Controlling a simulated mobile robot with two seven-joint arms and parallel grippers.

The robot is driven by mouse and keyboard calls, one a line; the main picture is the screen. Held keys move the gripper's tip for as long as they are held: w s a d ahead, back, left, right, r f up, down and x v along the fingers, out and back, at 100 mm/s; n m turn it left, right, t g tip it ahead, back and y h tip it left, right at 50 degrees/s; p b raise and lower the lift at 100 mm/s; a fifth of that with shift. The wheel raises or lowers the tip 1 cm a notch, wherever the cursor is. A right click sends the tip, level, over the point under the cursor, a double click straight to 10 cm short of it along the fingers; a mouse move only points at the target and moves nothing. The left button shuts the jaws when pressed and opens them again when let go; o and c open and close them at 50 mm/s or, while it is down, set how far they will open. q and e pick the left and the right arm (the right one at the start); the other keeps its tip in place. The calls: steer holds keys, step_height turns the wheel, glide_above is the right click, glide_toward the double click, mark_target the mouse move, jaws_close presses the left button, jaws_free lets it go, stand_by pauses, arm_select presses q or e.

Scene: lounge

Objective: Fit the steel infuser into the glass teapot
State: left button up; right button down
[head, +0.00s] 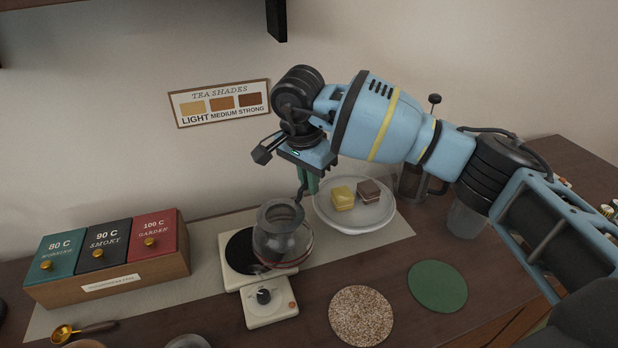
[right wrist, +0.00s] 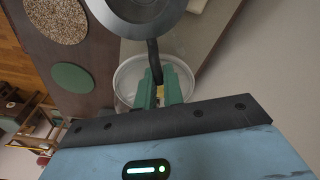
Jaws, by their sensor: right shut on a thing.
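The glass teapot (head: 293,256), with a round clear body, stands on the white warmer (head: 230,268). The grey steel infuser (head: 280,213) is at the teapot's mouth; I cannot tell how deep it sits. In the right wrist view the infuser (right wrist: 133,12) is a round metal rim with a dark handle (right wrist: 153,58). My right gripper (head: 309,184) is above and slightly right of the teapot. Its green fingers (right wrist: 158,95) are shut on the infuser's handle. The teapot cannot be made out clearly in the wrist view. My left gripper is not in view.
A plate (head: 330,212) with two cakes stands right of the teapot. A tea box (head: 130,275) stands at the left. A speckled coaster (head: 361,315) and a green coaster (head: 437,287) lie in front. A clear glass (head: 465,220) stands under my right arm.

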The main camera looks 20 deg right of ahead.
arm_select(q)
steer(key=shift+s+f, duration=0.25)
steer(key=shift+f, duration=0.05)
arm_select(e)
steer(key=shift+f, duration=0.85)
steer(key=c, duration=1.4)
jaws_free()
steer(key=shift+c, duration=0.2)
steer(key=shift+r, duration=0.1)
steer(key=shift+s+a+r+p, duration=0.15)
steer(key=shift+r+p, duration=0.25)
steer(key=shift+r, duration=1.1)
steer(key=shift+s+a+r+p, duration=0.1)
steer(key=shift+a+r+p, duration=0.25)
steer(key=shift+r, duration=1.1)
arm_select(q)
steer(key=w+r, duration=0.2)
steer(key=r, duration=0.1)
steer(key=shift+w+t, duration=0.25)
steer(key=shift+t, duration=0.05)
arm_select(e)
steer(key=shift+d, duration=0.1)
steer(key=shift+f, duration=0.1)
